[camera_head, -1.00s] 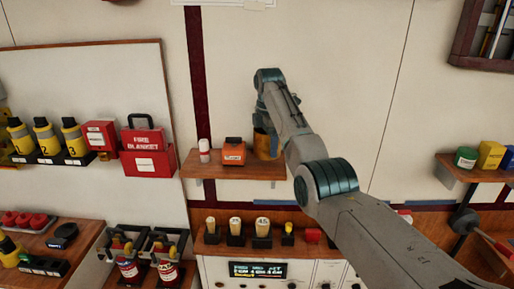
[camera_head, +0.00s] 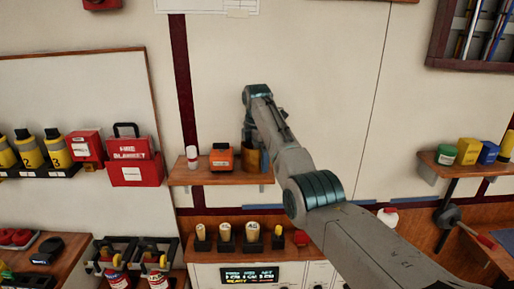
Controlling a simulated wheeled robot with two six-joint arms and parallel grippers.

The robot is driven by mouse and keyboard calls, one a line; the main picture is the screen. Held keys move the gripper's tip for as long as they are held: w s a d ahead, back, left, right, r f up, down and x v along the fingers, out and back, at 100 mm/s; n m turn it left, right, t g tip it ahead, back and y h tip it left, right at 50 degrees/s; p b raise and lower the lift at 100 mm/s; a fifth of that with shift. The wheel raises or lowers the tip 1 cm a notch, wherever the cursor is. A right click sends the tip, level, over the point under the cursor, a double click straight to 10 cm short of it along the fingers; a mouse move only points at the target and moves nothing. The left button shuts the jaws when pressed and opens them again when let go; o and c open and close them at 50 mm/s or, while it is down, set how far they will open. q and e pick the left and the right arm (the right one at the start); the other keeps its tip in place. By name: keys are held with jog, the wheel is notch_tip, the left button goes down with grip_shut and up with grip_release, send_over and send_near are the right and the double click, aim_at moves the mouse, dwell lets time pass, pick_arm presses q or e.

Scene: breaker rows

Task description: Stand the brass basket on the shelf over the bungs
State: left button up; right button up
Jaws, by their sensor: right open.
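The brass basket (camera_head: 264,160) stands upright at the right end of the small wooden shelf (camera_head: 205,178), partly hidden by my right gripper. The shelf is over a row of pale bungs (camera_head: 224,232) in dark holders. My right gripper (camera_head: 253,146) is open at the basket, its fingers near the upper part. Whether they touch it I cannot tell. My left gripper is not in view.
A red fire blanket case (camera_head: 134,160) hangs further left. A second shelf (camera_head: 455,171) at the right holds several containers.

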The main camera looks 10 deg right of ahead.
jog(key=shift+w+r+b, duration=0.1)
jog(key=shift+r+b, duration=0.25)
notch_tip(320, 180, up, 11)
jog(key=shift+b, duration=0.4)
jog(key=shift+d, duration=0.1)
